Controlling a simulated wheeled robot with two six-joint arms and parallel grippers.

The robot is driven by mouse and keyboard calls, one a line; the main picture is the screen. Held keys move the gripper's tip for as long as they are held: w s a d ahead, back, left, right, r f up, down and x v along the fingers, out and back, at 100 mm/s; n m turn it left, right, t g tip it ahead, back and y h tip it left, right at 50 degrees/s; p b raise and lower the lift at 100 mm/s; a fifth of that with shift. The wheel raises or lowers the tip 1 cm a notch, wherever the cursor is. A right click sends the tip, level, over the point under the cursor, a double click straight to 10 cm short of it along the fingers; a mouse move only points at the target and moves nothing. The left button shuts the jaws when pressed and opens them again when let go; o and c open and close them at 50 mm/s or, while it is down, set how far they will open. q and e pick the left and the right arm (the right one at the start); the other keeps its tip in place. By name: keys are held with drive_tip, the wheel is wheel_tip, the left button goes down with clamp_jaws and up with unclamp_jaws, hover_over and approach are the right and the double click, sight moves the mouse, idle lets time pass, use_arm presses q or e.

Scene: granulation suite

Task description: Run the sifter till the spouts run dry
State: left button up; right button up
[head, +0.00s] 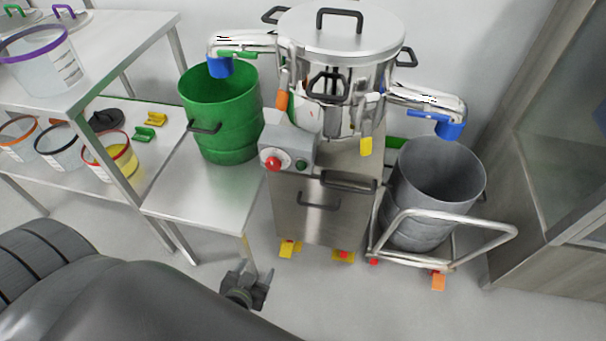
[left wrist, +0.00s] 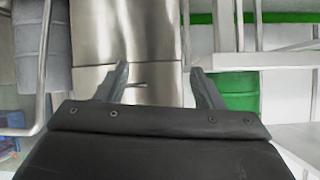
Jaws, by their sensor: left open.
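The sifter (head: 343,45) is a round steel drum with a lidded top on a boxy steel base (head: 318,205). Its control box (head: 287,150) carries a red knob (head: 272,163) and a green button (head: 302,165). The left spout (head: 240,45) points down over a green bin (head: 220,115). The right spout (head: 428,103) points down over a grey bin (head: 440,175). No falling material can be made out at either spout. My left gripper (head: 254,277) is open and empty, low in front of the steel side table; its fingers show in the left wrist view (left wrist: 162,85). My right gripper is not in view.
The green bin stands on a steel side table (head: 200,195). The grey bin sits on a wheeled trolley with a tubular handle (head: 450,222). Shelving at left holds clear tubs (head: 45,65) and yellow and green clips. A cabinet (head: 560,150) closes the right side. Floor in front is clear.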

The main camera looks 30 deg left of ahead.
use_arm(q)
wheel_tip(320, 180, up, 6)
drive_tip(key=w+t+b, duration=0.3)
drive_tip(key=t+y+b, duration=0.2)
drive_tip(key=t+b, duration=0.1)
approach(272, 167)
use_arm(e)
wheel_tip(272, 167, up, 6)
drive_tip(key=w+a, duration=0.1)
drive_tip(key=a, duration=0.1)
use_arm(q)
drive_tip(key=p+x, duration=0.4)
drive_tip(key=x, duration=0.4)
drive_tip(key=shift+w, duration=0.15)
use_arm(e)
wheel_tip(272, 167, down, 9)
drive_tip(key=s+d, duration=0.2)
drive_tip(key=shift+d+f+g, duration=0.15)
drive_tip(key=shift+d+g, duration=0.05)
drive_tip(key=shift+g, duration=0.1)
use_arm(q)
drive_tip(key=c, duration=1)
drive_tip(key=shift+o, duration=0.2)
